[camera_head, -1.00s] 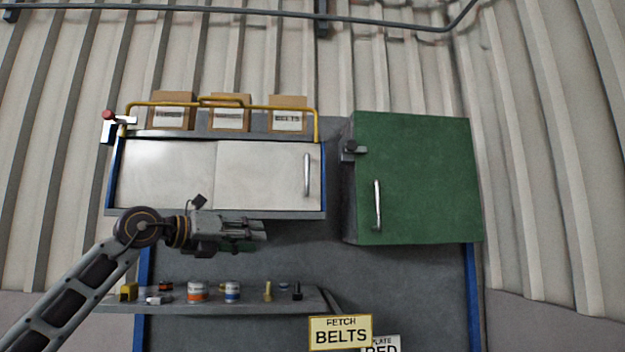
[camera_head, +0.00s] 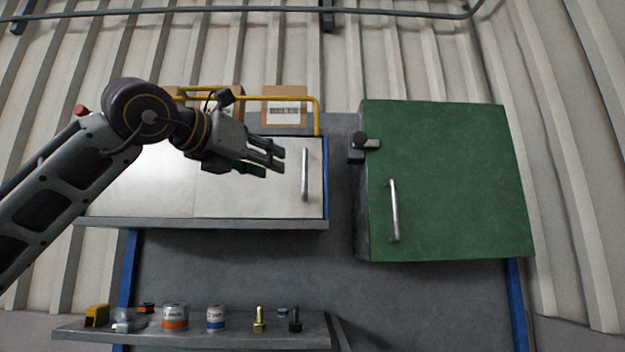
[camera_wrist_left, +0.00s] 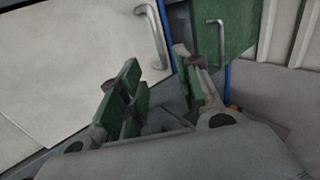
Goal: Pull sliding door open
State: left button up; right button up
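The cabinet with white sliding doors hangs on the wall. Its right door panel (camera_head: 250,195) carries a vertical metal handle (camera_head: 305,174) near the right edge. The left panel (camera_head: 140,185) is partly hidden by my arm. My left gripper (camera_head: 280,159) is in front of the right panel, a short way left of the handle and apart from it. In the left wrist view its green-padded fingers (camera_wrist_left: 160,95) are spread with nothing between them, and the handle (camera_wrist_left: 152,36) shows beyond them. My right gripper is not in view.
A green cabinet (camera_head: 450,180) with its own handle (camera_head: 393,211) stands to the right. A yellow rail (camera_head: 270,98) and boxes (camera_head: 284,108) are on top. A lower shelf (camera_head: 190,335) holds cans and bolts. The space below the doors is clear.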

pick_arm(q)
jog(key=p, duration=0.4)
send_near(303, 171)
jog(key=shift+x, duration=1.9)
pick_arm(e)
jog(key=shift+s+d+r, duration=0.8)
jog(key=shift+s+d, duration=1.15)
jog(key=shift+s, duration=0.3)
pick_arm(q)
jog(key=shift+w+d, duration=0.45)
jog(key=shift+w, duration=0.1)
jog(key=shift+p+x, duration=0.95)
jog(key=shift+x, duration=0.2)
jog(key=shift+w+d+r+p, duration=0.1)
jog(key=shift+w+d+p, duration=0.1)
jog(key=shift+w+p, duration=0.2)
jog(key=shift+p+x, duration=0.45)
jog(key=shift+x, duration=0.35)
jog(key=shift+w+d, duration=0.15)
jog(key=shift+w, duration=0.1)
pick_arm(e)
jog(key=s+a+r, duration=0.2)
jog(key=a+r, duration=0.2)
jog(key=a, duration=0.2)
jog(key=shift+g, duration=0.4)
